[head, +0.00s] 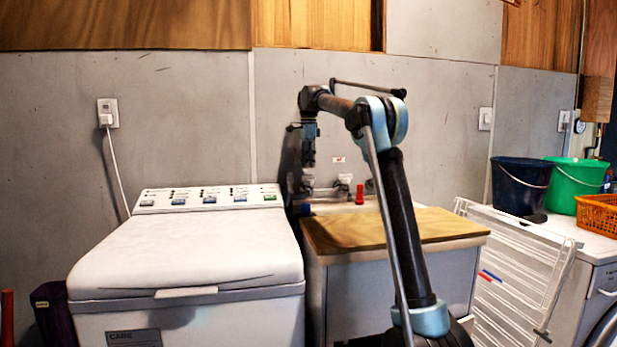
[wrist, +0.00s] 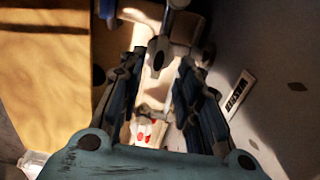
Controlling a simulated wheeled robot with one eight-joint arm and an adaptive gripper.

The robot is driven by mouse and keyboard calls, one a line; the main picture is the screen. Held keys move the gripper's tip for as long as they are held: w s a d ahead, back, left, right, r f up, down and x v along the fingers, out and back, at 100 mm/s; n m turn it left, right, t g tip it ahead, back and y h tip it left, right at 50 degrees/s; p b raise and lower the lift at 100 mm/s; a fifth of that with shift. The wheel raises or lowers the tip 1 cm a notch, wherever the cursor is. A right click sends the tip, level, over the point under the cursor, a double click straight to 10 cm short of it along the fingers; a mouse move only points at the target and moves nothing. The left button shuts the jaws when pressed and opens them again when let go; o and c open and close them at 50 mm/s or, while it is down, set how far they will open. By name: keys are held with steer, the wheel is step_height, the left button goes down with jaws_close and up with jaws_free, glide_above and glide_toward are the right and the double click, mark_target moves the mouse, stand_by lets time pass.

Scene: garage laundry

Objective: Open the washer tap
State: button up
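My gripper (head: 308,168) points down at the wall above the sink unit, to the right of the washing machine (head: 190,255). In the wrist view my gripper (wrist: 159,72) has its two dark fingers apart. A metal tap (wrist: 158,52) shows between and just beyond the fingertips; I cannot tell whether they touch it. In the head view this tap is largely hidden by the gripper. A second pale tap (head: 345,180) is on the wall to its right. A red upright object (head: 360,194) stands beside that tap.
A wooden board (head: 390,230) covers part of the sink unit. A small label (head: 339,159) is on the wall above the taps. A white drying rack (head: 515,265) leans at the right, near a dark bucket (head: 520,184) and a green bucket (head: 576,184).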

mark_target(309, 180)
steer(key=shift+f, duration=2.6)
jaws_close()
